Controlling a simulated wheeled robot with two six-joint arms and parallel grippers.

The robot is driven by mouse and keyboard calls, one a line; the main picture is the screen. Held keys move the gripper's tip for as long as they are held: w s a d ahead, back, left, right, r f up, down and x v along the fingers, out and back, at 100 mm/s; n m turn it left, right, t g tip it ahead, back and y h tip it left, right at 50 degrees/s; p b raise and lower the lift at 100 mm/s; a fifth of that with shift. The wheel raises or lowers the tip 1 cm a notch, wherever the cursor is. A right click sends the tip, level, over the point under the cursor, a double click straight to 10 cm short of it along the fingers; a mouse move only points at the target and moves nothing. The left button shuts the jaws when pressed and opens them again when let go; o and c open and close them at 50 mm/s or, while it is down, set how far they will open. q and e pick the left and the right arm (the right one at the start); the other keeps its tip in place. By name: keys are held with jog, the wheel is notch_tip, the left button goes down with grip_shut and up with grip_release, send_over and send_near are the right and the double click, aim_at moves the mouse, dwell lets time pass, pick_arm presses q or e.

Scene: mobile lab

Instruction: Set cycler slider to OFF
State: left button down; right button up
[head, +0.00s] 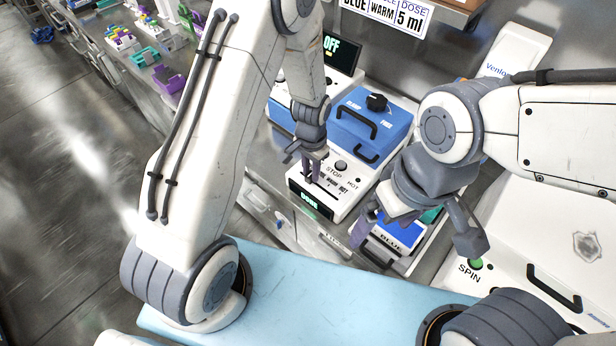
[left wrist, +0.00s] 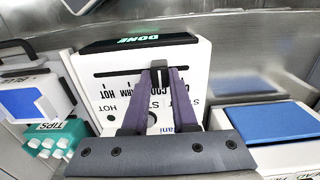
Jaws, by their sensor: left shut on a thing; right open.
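The cycler (head: 345,185) is a white box with a blue lid (head: 375,125) and a front display reading DONE. Its slider slot, marked with words including WARM and HOT, shows upside down in the left wrist view, with the cycler's white panel (left wrist: 85,60) around it. My left gripper (head: 312,168) reaches down to the panel. In the left wrist view its fingers (left wrist: 160,80) are shut on the dark slider knob (left wrist: 161,75), away from HOT; the fingers partly cover the marks there. My right gripper (head: 415,238) is open and empty, right of the cycler.
A dark screen (head: 342,52) behind reads OFF. A sign (head: 385,15) reads BLUE, WARM, 5 ml. A box labelled BLUE (head: 398,234) stands below the right gripper. A teal TIPS rack (left wrist: 55,140) is beside the cycler. A white SPIN machine (head: 520,265) stands at right.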

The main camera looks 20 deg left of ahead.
pick_arm(q)
jog(key=shift+w+a, duration=0.45)
jog(key=shift+a, duration=0.35)
jog(key=shift+w+a, duration=0.4)
jog(key=shift+a, duration=0.4)
jog(key=c, duration=0.8)
grip_release()
jog(key=shift+a, duration=0.1)
jog(key=shift+o, duration=0.6)
jog(key=shift+r, duration=0.1)
notch_tip(320, 180, up, 10)
jog(key=b, duration=0.1)
jog(key=shift+r+b, duration=0.2)
jog(key=shift+b, duration=0.2)
